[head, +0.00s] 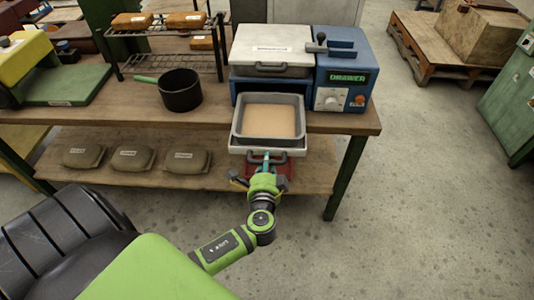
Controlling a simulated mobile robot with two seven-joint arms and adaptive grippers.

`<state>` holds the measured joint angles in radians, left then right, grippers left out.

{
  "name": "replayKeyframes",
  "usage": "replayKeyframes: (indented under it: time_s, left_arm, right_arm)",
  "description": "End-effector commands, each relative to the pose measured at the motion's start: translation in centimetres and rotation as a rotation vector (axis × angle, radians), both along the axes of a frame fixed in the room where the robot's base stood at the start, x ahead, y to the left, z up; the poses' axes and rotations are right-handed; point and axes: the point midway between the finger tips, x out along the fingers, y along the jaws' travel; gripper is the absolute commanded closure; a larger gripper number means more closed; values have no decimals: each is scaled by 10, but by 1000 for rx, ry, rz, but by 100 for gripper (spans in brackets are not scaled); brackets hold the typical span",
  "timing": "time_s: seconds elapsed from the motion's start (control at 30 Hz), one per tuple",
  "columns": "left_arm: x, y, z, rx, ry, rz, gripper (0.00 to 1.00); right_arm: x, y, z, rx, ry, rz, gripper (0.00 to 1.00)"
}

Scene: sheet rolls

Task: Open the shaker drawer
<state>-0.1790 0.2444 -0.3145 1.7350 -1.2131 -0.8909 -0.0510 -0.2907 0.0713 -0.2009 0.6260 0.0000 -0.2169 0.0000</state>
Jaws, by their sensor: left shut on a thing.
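The blue shaker machine (345,72) stands on the wooden bench, with a knob and a label reading "DRAWER" on its right front. Its drawer (243,149) is slid out toward me past the bench edge. The drawer bears a grey rectangular pan (239,129) with a flat tan layer inside. My left gripper (266,162) is shut at the handle (281,157) on the front of the drawer, and its fingers partly hide the handle. My right gripper is not in view.
A black pot (181,92) with a green handle and a wire rack (160,62) stand left of the machine. The lower shelf (120,178) holds several labelled bundles and a red thing (284,170) behind my gripper.

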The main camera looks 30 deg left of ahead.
Motion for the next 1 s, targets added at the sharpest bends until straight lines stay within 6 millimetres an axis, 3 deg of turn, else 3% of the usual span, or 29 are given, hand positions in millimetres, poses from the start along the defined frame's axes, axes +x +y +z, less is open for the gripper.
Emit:
replayKeyframes:
  time_s: [0.37, 0.4, 0.43, 0.8, 1.0]
  left_arm:
    - [-2, -1, 0, 0, 0, 1, 100]
    - [-2, -1, 0, 0, 0, 1, 65]
    - [-2, -1, 0, 0, 0, 1, 53]
    - [-3, -2, 0, 0, 0, 0, 51]
    - [-25, -15, 4, -3, 3, 0, 51]
  right_arm:
    - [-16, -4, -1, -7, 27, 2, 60]
    - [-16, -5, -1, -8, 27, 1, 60]
    - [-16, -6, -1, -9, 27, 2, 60]
    - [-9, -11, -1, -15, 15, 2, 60]
    - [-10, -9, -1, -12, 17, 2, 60]
